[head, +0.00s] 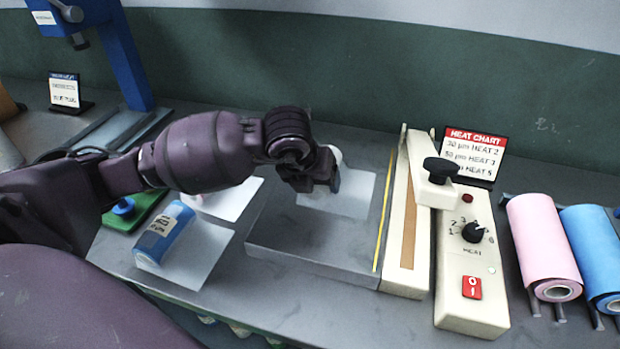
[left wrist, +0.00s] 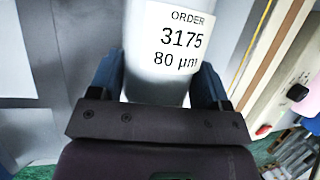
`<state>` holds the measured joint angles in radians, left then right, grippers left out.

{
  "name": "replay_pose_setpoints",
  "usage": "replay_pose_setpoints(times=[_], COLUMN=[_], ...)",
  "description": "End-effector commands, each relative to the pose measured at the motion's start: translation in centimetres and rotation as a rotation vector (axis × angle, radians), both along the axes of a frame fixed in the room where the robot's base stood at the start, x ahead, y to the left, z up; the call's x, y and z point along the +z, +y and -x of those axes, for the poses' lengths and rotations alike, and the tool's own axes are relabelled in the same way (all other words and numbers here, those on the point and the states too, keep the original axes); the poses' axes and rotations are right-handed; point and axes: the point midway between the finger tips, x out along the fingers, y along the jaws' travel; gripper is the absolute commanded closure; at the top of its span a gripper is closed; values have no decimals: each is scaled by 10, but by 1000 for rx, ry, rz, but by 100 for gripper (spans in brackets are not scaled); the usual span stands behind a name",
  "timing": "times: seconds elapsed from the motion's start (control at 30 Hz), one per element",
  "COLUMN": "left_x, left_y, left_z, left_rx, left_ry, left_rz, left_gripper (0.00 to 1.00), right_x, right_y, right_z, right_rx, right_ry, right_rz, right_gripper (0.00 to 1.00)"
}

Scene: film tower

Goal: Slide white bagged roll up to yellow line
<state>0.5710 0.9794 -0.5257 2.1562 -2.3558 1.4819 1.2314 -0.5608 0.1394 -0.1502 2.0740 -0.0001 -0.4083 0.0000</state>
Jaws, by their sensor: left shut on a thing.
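My left gripper (head: 322,180) is shut on the white bagged roll on the grey platform (head: 290,235). In the left wrist view the white roll (left wrist: 150,85) lies between my two fingers (left wrist: 158,85), its label reading order 3175, 80 µm. In the head view only a small white end of the roll (head: 336,153) shows behind the gripper; its clear bag (head: 352,194) spreads flat toward the right. The yellow line (head: 383,222) runs along the platform's right side, with a gap between it and the bag's edge. It also shows in the left wrist view (left wrist: 252,45). My right gripper is out of view.
The cream sealer (head: 404,255) with its black-knobbed arm (head: 441,171) and heat dial (head: 473,232) stands right of the line. A heat chart (head: 474,152) is behind it. A blue bagged roll (head: 164,233) lies left. Pink (head: 543,245) and blue film rolls (head: 597,255) are far right.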

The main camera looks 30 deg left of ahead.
Motion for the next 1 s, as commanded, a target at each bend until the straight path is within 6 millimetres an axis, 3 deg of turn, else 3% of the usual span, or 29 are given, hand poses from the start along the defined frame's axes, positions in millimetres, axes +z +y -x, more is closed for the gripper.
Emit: replay_pose_setpoints(times=[1.0], left_x=[0], left_y=[-48], left_z=[-12], left_rx=[-2], left_ry=[2], left_rz=[1], left_gripper=[62], right_x=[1], right_y=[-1], right_z=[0], right_rx=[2], right_ry=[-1], right_rz=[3], right_gripper=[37])
